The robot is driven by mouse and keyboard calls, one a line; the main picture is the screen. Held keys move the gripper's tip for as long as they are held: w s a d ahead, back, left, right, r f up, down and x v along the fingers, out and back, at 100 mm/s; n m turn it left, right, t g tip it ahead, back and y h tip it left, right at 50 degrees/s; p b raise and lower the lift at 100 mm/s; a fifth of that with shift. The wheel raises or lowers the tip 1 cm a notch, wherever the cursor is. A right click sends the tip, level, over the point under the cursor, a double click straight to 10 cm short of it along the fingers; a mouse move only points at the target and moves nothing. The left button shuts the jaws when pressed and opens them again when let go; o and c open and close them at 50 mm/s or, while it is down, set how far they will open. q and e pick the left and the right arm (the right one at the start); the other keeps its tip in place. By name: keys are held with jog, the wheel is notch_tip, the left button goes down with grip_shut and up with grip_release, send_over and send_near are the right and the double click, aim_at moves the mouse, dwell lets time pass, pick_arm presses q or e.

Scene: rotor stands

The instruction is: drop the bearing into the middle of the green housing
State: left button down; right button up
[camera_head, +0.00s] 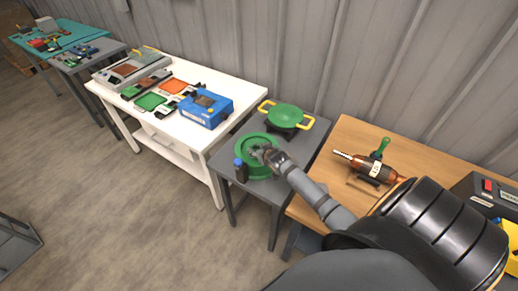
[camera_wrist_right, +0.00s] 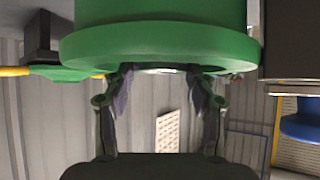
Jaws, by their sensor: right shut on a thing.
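The green housing (camera_head: 247,172), a round flanged part, sits on a small dark grey table. It also fills the top of the right wrist view (camera_wrist_right: 160,45), which looks upside down. My right gripper (camera_head: 262,153) reaches over the middle of the housing, its fingers pointing at the opening. In the wrist view the fingers (camera_wrist_right: 161,78) stand apart, with their tips at the housing's rim. A thin pale metal edge between the tips looks like the bearing (camera_wrist_right: 161,71); most of it is hidden. I cannot tell how deep it sits. My left gripper is not in view.
A blue-capped dark bottle (camera_head: 240,170) stands close to the housing's left. A green lid with yellow handles (camera_head: 286,115) lies behind. A wooden table (camera_head: 350,135) with a red-brown tool (camera_head: 366,165) is to the right; a white table (camera_head: 235,92) with a blue box (camera_head: 207,108) is left.

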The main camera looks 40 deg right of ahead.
jog(key=shift+f, duration=0.2)
jog(key=o, duration=1.4)
jog(key=shift+o, duration=0.2)
jog(key=shift+r, duration=0.2)
jog(key=shift+r+p, duration=0.4)
jog(key=shift+r, duration=0.2)
jog(key=v, duration=1.1)
jog(key=shift+s, duration=0.35)
jog(key=shift+a+r, duration=0.1)
jog(key=shift+r, duration=0.05)
